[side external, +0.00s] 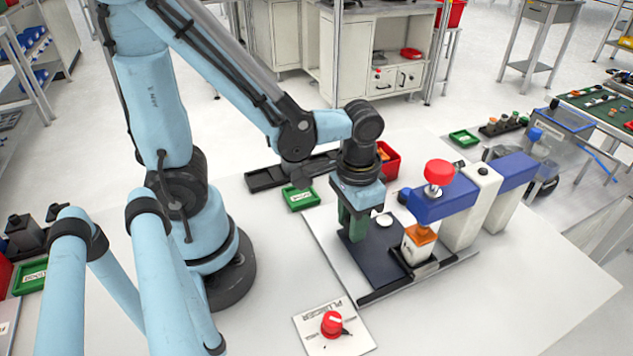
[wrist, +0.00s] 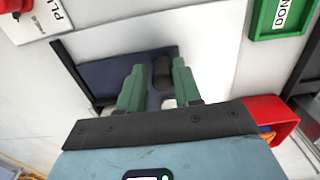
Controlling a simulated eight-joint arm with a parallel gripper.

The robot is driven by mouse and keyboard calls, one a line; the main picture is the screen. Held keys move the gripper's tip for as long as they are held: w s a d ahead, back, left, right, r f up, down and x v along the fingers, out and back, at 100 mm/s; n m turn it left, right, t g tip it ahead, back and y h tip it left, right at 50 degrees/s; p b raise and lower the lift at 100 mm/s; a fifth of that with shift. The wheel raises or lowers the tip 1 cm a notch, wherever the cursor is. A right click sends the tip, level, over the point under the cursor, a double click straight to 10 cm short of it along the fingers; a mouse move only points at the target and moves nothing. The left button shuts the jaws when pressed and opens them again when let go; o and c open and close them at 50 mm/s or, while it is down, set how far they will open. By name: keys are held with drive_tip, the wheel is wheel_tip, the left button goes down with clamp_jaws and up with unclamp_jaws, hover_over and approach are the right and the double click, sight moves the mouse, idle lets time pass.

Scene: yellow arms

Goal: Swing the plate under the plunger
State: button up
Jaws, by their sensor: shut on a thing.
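The dark blue plate (side external: 378,268) lies flat on the white table, partly hidden by my gripper; it also shows in the wrist view (wrist: 105,76). My gripper (side external: 352,228) points down over the plate's left part. In the wrist view, its green fingers (wrist: 158,72) stand on either side of a black knob (wrist: 163,74) on the plate and are shut on it. The plunger, a blue arm (side external: 440,203) with a red knob (side external: 438,172), overhangs at the right from white posts. An orange and white block (side external: 419,241) stands below the blue arm.
A dark rail (side external: 400,284) runs along the plate's front edge. A red bin (side external: 388,160) and a green tray (side external: 300,197) stand behind. A labelled panel with a red dial (side external: 332,324) is in front. The table at front right is clear.

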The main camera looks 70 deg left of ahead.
drive_tip(key=o, duration=0.4)
drive_tip(key=shift+d, duration=0.1)
drive_tip(key=shift+r, duration=3.75)
drive_tip(key=shift+w+a+r+t, duration=0.25)
drive_tip(key=shift+a+t, duration=0.15)
drive_tip(key=shift+t, duration=0.2)
drive_tip(key=shift+w+a+r+t, duration=0.5)
drive_tip(key=shift+w+a+t, duration=0.05)
drive_tip(key=shift+t, duration=0.4)
drive_tip(key=shift+w+a+r+t, duration=0.45)
drive_tip(key=shift+w+a+t, duration=0.15)
drive_tip(key=shift+t, duration=0.4)
drive_tip(key=shift+w+a+r+t, duration=0.5)
drive_tip(key=shift+w+t, duration=0.05)
drive_tip(key=shift+t, duration=0.4)
